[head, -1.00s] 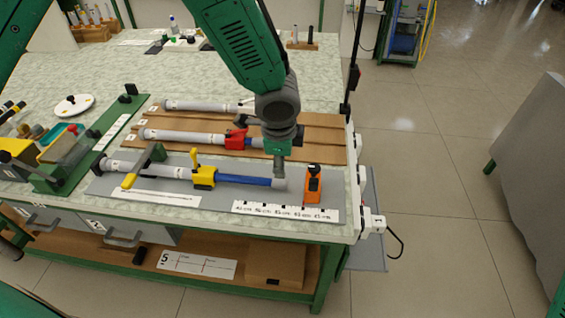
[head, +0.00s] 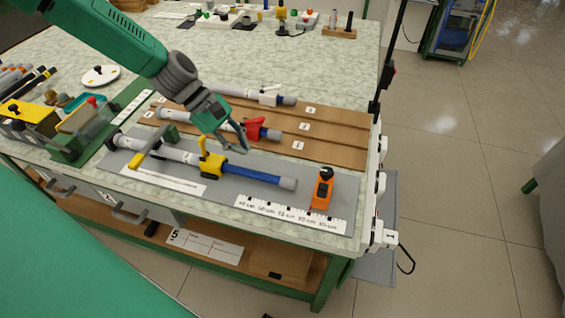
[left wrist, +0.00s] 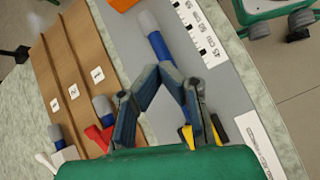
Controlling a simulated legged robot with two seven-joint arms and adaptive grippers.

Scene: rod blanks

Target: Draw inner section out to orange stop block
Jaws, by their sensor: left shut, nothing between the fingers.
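The inner section (head: 252,175) is a blue rod with a grey end cap (head: 288,183). It sticks out to the right from the yellow clamp (head: 211,164) on a grey outer tube (head: 172,153). The orange stop block (head: 322,190) stands just right of the cap, with a small gap between them. My left gripper (head: 244,149) is shut and empty, above and behind the rod near the yellow clamp. In the left wrist view its fingertips (left wrist: 157,71) overlap the view of the blue rod (left wrist: 160,46); contact cannot be told. My right gripper is out of view.
A printed scale strip (head: 290,213) lies in front of the rod. Behind are brown grooved boards (head: 325,125) with a red-clamped tube (head: 262,130) and a white-clamped tube (head: 270,97). A green-handled holder (head: 160,146) crosses the outer tube's left part.

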